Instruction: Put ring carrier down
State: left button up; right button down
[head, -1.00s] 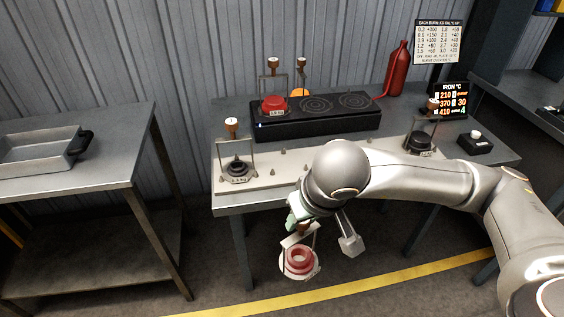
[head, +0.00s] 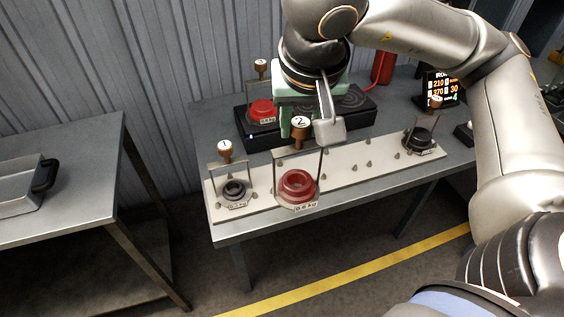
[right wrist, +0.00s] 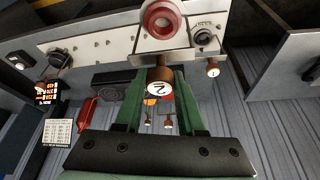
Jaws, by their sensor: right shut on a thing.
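A ring carrier with a red ring (head: 298,187), a metal frame and a brown knob marked 2 hangs from my right gripper (head: 300,128). The gripper is shut on the knob, which also shows between the green fingers in the right wrist view (right wrist: 160,88). The carrier looks upright and lies in front of the pale pegged plate (head: 340,160) in the head view, its base overlapping the plate's front edge. I cannot tell whether it touches the plate. My left gripper is not in view.
A dark ring carrier marked 1 (head: 235,188) stands at the plate's left end, another dark carrier (head: 419,137) at its right end. A red carrier (head: 262,111) sits on the black burner unit (head: 240,138) behind. Pegs between are bare.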

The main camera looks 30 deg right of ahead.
jog(key=w+d+f+b, duration=0.3)
jog(key=w+d+f, duration=0.3)
jog(key=w+f, duration=0.6)
jog(key=shift+w+f, duration=0.2)
jog(key=shift+f, duration=0.15)
jog(key=shift+f, duration=0.15)
jog(key=c, duration=0.5)
grip_release()
jog(key=shift+s, duration=0.1)
